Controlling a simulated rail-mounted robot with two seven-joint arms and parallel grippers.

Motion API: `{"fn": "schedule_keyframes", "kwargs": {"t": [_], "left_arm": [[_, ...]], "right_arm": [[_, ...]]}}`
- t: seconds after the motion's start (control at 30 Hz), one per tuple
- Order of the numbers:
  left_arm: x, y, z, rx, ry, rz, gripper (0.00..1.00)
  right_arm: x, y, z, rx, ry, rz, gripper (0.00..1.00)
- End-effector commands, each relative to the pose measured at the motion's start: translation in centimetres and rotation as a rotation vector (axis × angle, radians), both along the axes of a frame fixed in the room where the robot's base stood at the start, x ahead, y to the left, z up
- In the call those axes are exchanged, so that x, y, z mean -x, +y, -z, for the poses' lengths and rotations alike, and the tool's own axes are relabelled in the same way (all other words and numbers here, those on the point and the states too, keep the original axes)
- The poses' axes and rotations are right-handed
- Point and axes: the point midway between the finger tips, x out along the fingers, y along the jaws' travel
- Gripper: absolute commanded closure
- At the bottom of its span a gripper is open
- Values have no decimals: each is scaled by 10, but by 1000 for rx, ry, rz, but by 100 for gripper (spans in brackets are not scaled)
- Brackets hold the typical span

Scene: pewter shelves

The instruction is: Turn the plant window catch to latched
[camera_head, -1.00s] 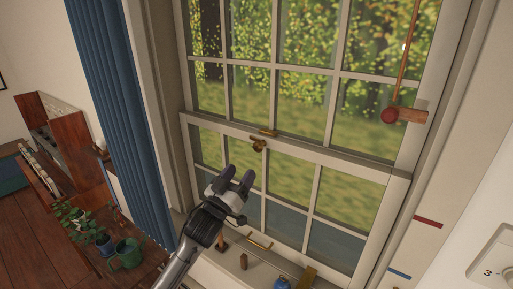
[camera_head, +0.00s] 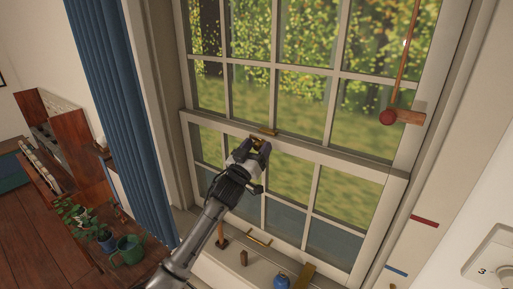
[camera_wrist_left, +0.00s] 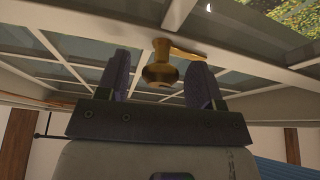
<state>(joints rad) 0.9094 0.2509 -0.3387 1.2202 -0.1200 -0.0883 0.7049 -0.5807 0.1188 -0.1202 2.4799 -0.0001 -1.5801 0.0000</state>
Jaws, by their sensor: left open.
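The brass window catch sits on the meeting rail of the white sash window. In the head view its upper brass piece (camera_head: 264,131) shows, and its knob (camera_head: 256,145) is partly hidden between my fingers. In the left wrist view the catch knob (camera_wrist_left: 160,70) is between my fingertips, with a brass lever (camera_wrist_left: 188,54) pointing right behind it. My left gripper (camera_head: 258,148) is open, its purple fingers on either side of the knob with gaps visible in the left wrist view (camera_wrist_left: 160,75). My right gripper is not in view.
A wooden block with a red ball (camera_head: 388,117) is at the right of the window frame. The sill below holds a blue jar (camera_head: 282,282) and small wooden pieces. A blue curtain (camera_head: 120,110) hangs left. Potted plants (camera_head: 105,242) stand on a wooden table.

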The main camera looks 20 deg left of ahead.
Motion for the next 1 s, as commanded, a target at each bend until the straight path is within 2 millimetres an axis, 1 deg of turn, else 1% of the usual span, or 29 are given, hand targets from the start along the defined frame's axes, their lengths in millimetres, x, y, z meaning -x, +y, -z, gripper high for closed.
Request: {"fn": "schedule_keyframes", "kwargs": {"t": [0.13,0.17,0.6,0.67,0.87,1.0], "left_arm": [[0,0,0,0,0,0,40],[0,0,0,0,0,0,42],[0,0,0,0,0,0,84],[0,0,0,0,0,0,89],[0,1,-1,-18,-4,0,89],[0,1,-2,-70,-16,-1,89]], "right_arm": [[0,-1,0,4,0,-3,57],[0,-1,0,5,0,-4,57],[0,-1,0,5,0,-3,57],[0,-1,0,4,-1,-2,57],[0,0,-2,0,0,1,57],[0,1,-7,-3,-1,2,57]]}}
